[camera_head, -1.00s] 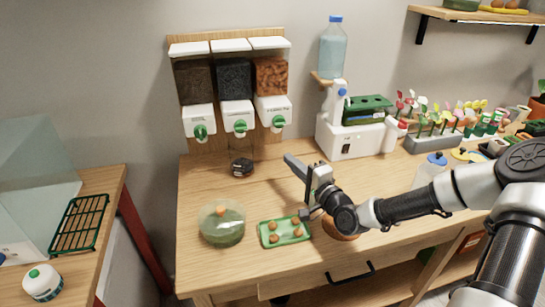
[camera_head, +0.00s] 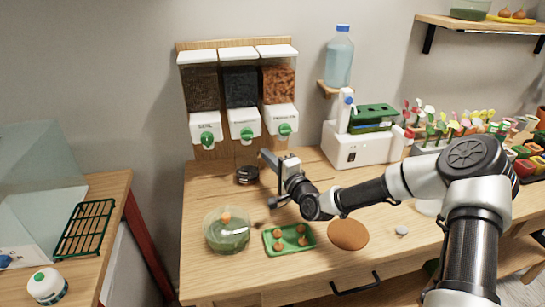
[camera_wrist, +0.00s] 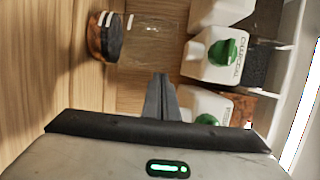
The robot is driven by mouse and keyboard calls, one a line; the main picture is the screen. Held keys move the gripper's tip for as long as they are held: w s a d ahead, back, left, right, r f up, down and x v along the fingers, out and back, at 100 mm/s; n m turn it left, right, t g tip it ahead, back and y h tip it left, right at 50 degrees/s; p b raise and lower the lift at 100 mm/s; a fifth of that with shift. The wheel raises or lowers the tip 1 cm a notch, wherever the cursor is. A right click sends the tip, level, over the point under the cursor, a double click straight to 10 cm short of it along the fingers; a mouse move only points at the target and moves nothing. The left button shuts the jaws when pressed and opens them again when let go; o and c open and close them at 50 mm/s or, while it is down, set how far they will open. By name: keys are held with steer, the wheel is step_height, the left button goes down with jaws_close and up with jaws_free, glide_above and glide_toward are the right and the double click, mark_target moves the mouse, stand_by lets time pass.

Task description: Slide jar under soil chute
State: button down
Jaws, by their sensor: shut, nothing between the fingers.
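A small clear glass jar with dark contents in its bottom (camera_head: 247,175) stands upright on the table below the middle dispenser. It also shows in the wrist view (camera_wrist: 105,38), its clear upper part toward the middle dispenser. The left dispenser (camera_head: 206,128), whose label seems to read soil, has a green knob and dark brown fill. The middle dispenser (camera_head: 243,122) is labelled charcoal in the wrist view (camera_wrist: 220,55). My gripper (camera_head: 265,156) is shut and empty, its fingertips just right of the jar. In the wrist view the closed fingers (camera_wrist: 161,82) appear apart from the jar.
The right dispenser (camera_head: 282,122) holds orange-brown chunks. A white machine (camera_head: 358,146) stands to the right. A glass bowl (camera_head: 228,232), a green tray with bulbs (camera_head: 290,239) and a brown disc (camera_head: 348,235) lie nearer the front. The table left of the jar is clear.

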mark_target(243, 160)
steer(key=s+a, duration=0.1)
steer(key=a, duration=0.1)
steer(key=a+b, duration=0.1)
steer(key=a, duration=0.2)
steer(key=s+a, duration=0.1)
steer(key=a, duration=0.1)
steer(key=shift+s+a+b, duration=0.2)
steer(key=shift+s+b, duration=0.1)
steer(key=shift+s, duration=0.05)
steer(key=shift+d+f, duration=0.1)
